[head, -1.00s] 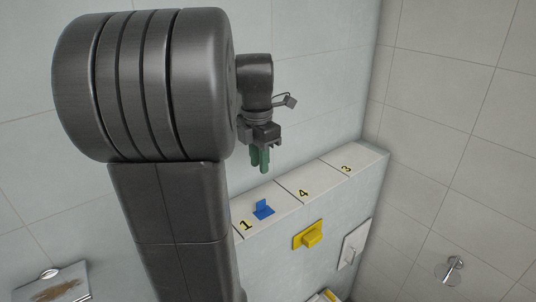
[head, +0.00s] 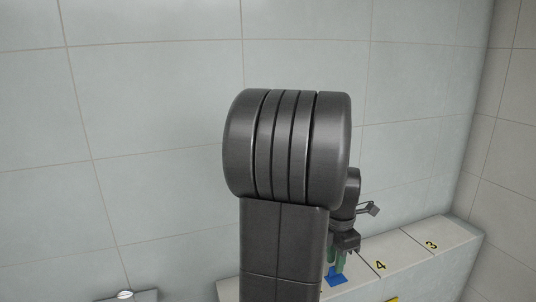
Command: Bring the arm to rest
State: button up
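My arm stands large in the middle of the head view. My gripper (head: 336,262) hangs at its right side with green fingers pointing down, partly hidden by my arm. No held thing shows at the fingers, but their gap is too small and too covered to judge. In the picture the fingertips are just above a blue object (head: 337,279) on the white ledge; whether they touch it cannot be told.
The white ledge (head: 403,253) runs along the tiled wall, with sections marked 4 and 3 showing. A bit of a yellow object (head: 393,299) shows at the bottom edge. A tiled side wall (head: 508,170) closes the right. A shelf (head: 130,296) with a fitting is at lower left.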

jog(key=shift+f, duration=0.9)
jog(key=shift+w+r, duration=0.1)
jog(key=shift+r, duration=1.45)
jog(key=shift+f, duration=0.1)
